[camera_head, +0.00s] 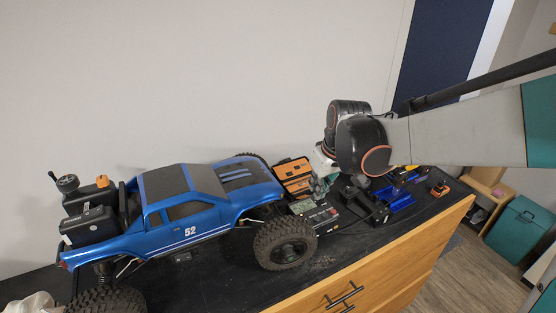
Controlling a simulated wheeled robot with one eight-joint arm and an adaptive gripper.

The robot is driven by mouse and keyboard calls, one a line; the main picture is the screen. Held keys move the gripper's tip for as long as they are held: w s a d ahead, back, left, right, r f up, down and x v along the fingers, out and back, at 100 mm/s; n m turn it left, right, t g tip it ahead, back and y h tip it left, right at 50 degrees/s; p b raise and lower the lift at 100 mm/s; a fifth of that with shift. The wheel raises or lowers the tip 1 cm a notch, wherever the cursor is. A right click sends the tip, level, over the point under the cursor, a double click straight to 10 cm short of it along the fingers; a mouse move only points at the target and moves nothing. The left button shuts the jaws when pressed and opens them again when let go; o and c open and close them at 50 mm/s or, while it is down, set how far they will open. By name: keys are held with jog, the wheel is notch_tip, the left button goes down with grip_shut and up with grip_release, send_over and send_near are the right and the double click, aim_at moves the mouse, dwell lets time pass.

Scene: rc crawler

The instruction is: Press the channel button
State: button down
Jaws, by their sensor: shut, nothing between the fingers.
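My gripper (328,172) reaches in from the right and points down over the dark bench top (200,283), to the right of the blue truck. Its wrist hides part of what is behind it. The fingers are shut and small in this view, close to a dark box (318,217) with small light markings, beside the truck's front wheel. I cannot tell whether they touch it. No channel button can be made out clearly. A transmitter with a round wheel knob (68,183) and an orange part (102,181) stands at the far left, behind the truck's rear.
The blue truck (192,231), marked 52, fills the left and middle of the bench. An orange case (293,177) stands behind the dark box. Blue parts (401,202) and a small orange item (440,188) lie to the right. Wooden drawers (390,264) form the front.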

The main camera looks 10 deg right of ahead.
jog(key=shift+w+a, duration=0.1)
jog(key=shift+w, duration=0.4)
send_over(308, 212)
jog(key=s+a, duration=0.2)
jog(key=s, duration=0.2)
jog(key=f, duration=1.2)
jog(key=shift+d+f, duration=0.2)
jog(key=shift+d, duration=0.05)
jog(key=shift+f, duration=0.55)
